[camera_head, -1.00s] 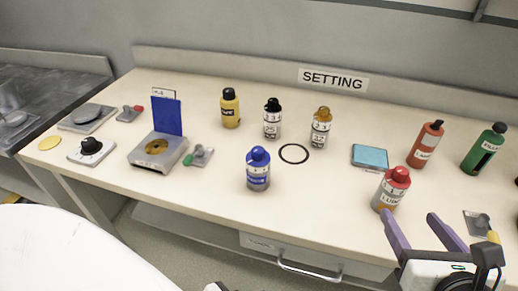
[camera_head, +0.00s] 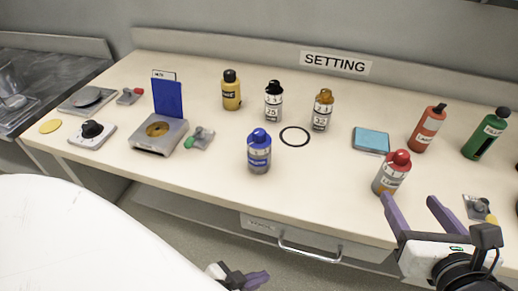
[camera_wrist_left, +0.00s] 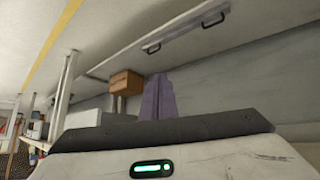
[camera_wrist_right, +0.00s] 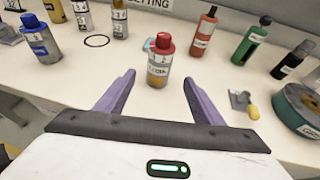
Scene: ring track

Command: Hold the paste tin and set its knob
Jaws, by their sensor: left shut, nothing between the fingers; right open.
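Several tins with knob-like caps and numbered bands stand upright on the table; I cannot tell for sure which label reads paste. A red-capped tin (camera_head: 391,173) with a grey and orange body stands near the front edge; it also shows in the right wrist view (camera_wrist_right: 160,62). Others are a blue-capped tin (camera_head: 259,152), a black-capped tin (camera_head: 273,102), an amber-capped tin (camera_head: 322,110) and a yellow tin (camera_head: 231,92). My right gripper (camera_head: 409,199) is open and empty, just in front of the red-capped tin. My left gripper (camera_head: 256,281) is shut and empty, below the table front.
A black ring (camera_head: 295,137) and a blue pad (camera_head: 371,140) lie mid-table. Orange (camera_head: 427,129) and green (camera_head: 486,135) bottles stand at right. A device with a blue plate (camera_head: 168,99) and small fixtures are at left. A drawer handle (camera_head: 309,251) juts below the edge.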

